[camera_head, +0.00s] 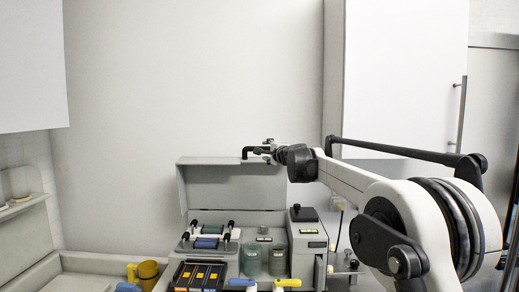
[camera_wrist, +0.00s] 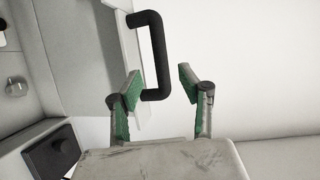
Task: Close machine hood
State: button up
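The machine hood (camera_head: 235,188) is a grey lid standing open and upright behind the machine's tray. Its black handle (camera_head: 247,151) is at the top edge. My gripper (camera_head: 267,149) is at the top right of the hood, close to the handle. In the wrist view the handle (camera_wrist: 158,45) is a black C-shaped bar on the hood's pale edge (camera_wrist: 128,50). My gripper (camera_wrist: 160,80) has its green-padded fingers apart, one on each side of the handle's lower part in the picture. A gap shows on the right side; contact on the left is unclear.
The machine holds a rack with blue and green rollers (camera_head: 207,243), two green-grey containers (camera_head: 250,259) and a grey box (camera_head: 310,245). A white cabinet (camera_head: 403,80) hangs behind my arm. The wall above the hood is clear.

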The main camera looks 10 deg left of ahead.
jog(key=shift+p+x, duration=1.25)
jog(key=shift+x, duration=3)
grip_shut()
